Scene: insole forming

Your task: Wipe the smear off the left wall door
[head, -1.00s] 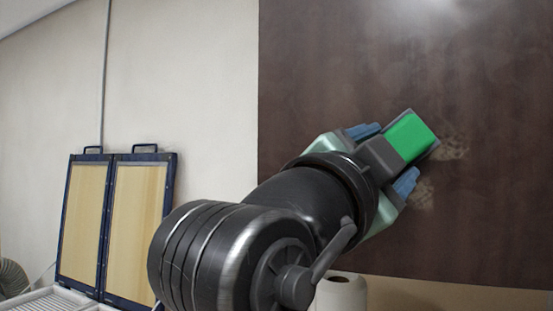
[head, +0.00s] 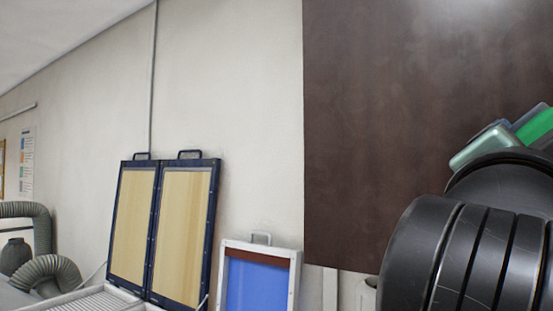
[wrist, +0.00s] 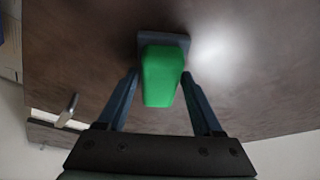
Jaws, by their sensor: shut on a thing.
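The wall door is a dark brown panel (head: 390,120) filling the right of the head view; it also spans most of the wrist view (wrist: 85,50). My gripper (wrist: 160,82) is shut on a green-handled wiper with a grey pad (wrist: 162,65), held between its blue fingers. The pad faces the door; whether it touches cannot be told. In the head view the wiper (head: 538,124) is cut by the right edge, with my arm in front of the door's lower right. No smear shows on the visible door; a pale bright patch in the wrist view looks like glare.
Two blue-framed wooden panels (head: 158,235) lean on the wall at left, beside a white-framed blue screen (head: 258,280). A white roll (head: 367,296) stands below the door. Grey hoses (head: 45,270) are at far left. A metal handle (wrist: 69,110) shows in the wrist view.

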